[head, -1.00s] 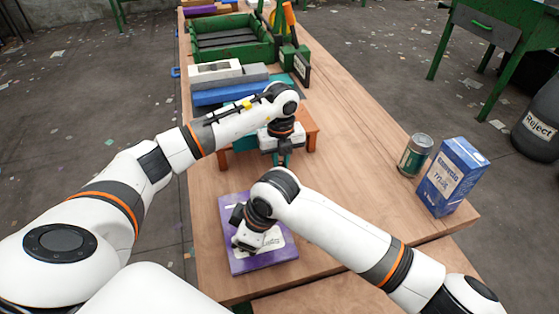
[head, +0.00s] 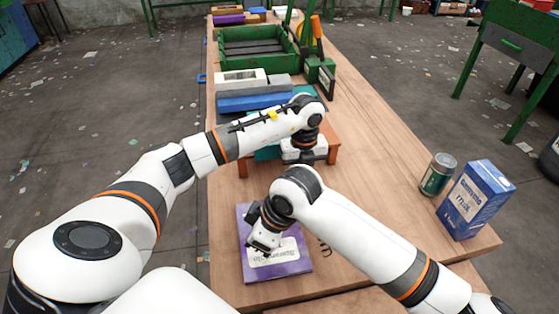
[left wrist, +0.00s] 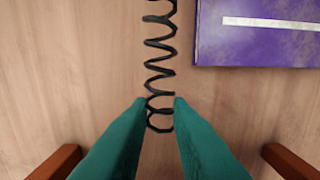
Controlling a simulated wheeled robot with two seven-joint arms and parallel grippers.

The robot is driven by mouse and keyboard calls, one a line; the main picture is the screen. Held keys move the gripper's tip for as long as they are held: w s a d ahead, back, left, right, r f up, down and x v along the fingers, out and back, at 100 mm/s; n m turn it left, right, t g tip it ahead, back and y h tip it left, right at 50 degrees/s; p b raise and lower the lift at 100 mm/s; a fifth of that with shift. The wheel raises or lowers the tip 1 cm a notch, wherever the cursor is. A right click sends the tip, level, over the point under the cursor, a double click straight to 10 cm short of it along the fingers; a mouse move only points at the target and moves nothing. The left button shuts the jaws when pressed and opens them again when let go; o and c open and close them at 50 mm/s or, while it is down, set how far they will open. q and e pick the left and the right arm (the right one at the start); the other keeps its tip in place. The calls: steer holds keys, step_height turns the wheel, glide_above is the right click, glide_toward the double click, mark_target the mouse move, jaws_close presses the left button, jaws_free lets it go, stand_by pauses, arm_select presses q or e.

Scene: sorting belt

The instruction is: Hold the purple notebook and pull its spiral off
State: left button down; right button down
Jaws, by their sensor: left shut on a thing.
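The purple notebook (head: 295,268) lies on the wooden table in front of me, with a pale label on its cover. In the left wrist view its corner (left wrist: 255,45) is at the upper right. My left gripper (head: 304,157) is by the brown stand. In the wrist view its teal fingers (left wrist: 160,105) are shut on one end of the black spiral (left wrist: 160,60). The spiral is apart from the notebook, with bare wood between them.
A small orange-brown stand (head: 333,150) is beside my left gripper. A can (head: 437,174) and a blue carton (head: 474,200) stand at the right. Blue and grey blocks (head: 255,100) and a green crate (head: 222,50) are farther back. The table's right middle is clear.

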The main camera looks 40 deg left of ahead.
arm_select(q)
step_height(320, 180, up, 10)
steer(key=p, duration=0.7)
steer(key=shift+p, duration=0.35)
stand_by(0.3)
steer(key=shift+r, duration=0.1)
stand_by(0.4)
